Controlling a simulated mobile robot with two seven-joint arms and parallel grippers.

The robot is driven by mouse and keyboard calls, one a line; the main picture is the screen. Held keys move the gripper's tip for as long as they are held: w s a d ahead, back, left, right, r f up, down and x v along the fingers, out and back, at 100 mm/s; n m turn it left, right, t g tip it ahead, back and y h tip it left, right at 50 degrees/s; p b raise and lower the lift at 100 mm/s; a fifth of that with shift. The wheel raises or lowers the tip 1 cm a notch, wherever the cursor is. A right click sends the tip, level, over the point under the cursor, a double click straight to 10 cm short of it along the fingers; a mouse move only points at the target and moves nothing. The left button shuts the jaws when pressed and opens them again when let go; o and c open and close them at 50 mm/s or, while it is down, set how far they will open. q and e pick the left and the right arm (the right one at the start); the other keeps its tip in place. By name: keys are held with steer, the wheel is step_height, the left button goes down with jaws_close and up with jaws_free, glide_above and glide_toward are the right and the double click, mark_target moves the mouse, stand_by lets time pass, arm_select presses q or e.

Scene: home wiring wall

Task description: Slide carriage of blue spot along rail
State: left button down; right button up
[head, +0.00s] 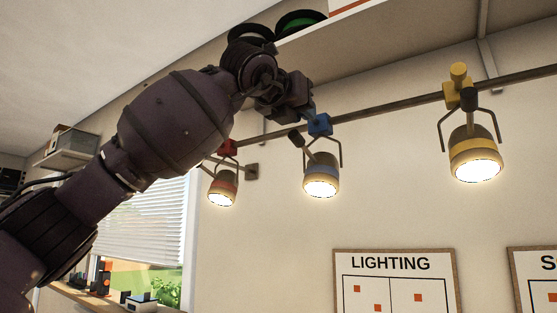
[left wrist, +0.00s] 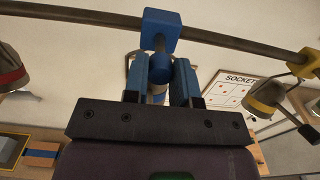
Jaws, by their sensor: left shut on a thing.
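The blue spot (head: 322,178) hangs lit from a blue carriage (head: 320,124) on the dark rail (head: 395,108). The carriage also shows at the top middle of the left wrist view (left wrist: 161,28), with a round blue knob (left wrist: 161,65) below it. My left gripper (head: 304,110) reaches up from the left to the carriage. In the left wrist view its two blue fingers (left wrist: 160,75) stand on either side of the knob and are shut on it. The lamp is mostly hidden behind the fingers there. My right gripper is in neither view.
The yellow spot (head: 475,155) hangs farther right. Bare rail lies between blue and yellow. A shelf (head: 350,40) with spools (head: 300,22) is above, and a LIGHTING board (head: 395,290) below.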

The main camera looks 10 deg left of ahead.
arm_select(q)
steer(key=shift+s+d+b, duration=0.15)
steer(key=shift+s+d, duration=0.2)
steer(key=shift+d, duration=0.55)
steer(key=shift+s+d+b, duration=0.15)
steer(key=shift+s+d, duration=0.15)
steer(key=shift+d, duration=0.6)
steer(key=shift+s+d+b, duration=0.15)
steer(key=shift+s+d, duration=0.2)
steer(key=shift+d, duration=0.55)
steer(key=c, duration=0.8)
jaws_free()
steer(key=shift+d, duration=0.15)
steer(key=shift+c, duration=0.2)
